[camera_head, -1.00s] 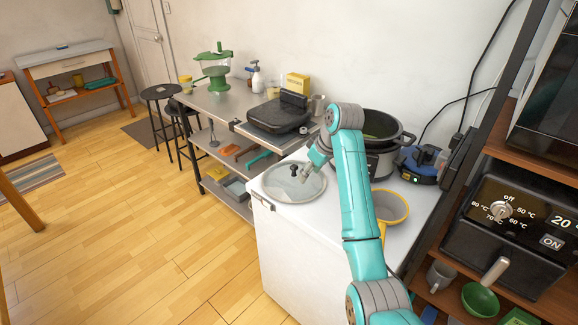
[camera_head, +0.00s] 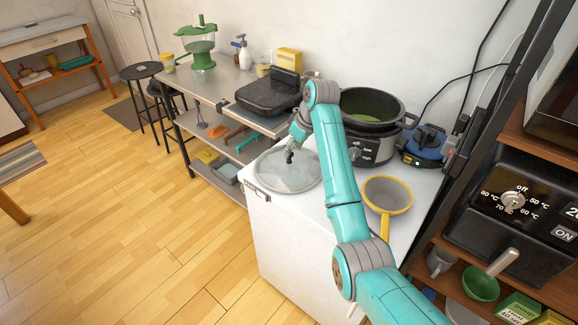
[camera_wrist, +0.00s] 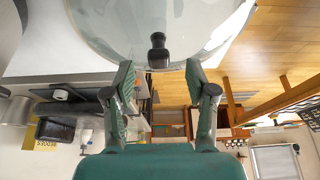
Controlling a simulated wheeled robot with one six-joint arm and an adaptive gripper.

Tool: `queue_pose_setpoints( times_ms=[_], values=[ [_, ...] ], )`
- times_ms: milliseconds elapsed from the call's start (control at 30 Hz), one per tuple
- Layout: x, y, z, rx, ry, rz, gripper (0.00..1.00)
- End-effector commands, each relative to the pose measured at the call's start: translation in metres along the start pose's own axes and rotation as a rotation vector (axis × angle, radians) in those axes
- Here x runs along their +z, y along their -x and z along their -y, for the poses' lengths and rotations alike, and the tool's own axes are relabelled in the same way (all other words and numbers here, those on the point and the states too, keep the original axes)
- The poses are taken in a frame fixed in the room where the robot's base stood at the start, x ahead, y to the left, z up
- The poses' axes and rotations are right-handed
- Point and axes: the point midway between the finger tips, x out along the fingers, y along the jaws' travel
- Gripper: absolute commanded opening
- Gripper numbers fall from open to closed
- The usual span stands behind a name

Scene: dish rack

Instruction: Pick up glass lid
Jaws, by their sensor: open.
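The glass lid (camera_head: 270,175) lies flat near the left end of the white counter, a clear disc with a pale rim and a dark knob. My gripper (camera_head: 291,151) is over the lid at its knob, which it partly hides in the head view. In the wrist view the lid (camera_wrist: 100,22) fills the top, with its black knob (camera_wrist: 158,50) pointing toward me. There my gripper (camera_wrist: 160,80) is open and empty. Its fingers are spread to the left and right of the knob's line, and the knob sits just beyond the fingertips.
A black slow cooker (camera_head: 368,125) stands open behind my arm. A yellow-rimmed strainer (camera_head: 386,196) is right of my arm, and a blue device (camera_head: 425,143) is at the back right. A black grill (camera_head: 268,96) stands on the metal table behind the lid.

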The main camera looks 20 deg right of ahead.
Motion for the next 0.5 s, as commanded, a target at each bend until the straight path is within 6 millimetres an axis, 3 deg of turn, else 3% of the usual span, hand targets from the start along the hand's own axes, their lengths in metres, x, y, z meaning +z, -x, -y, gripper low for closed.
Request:
queue_pose_setpoints(
  times_ms=[233, 500],
  values=[
    [0.0, -0.035, -0.002, -0.002, -0.001, 0.003, 0.56],
    [0.0, -0.044, -0.002, -0.001, -0.001, 0.001, 0.56]
  ],
)
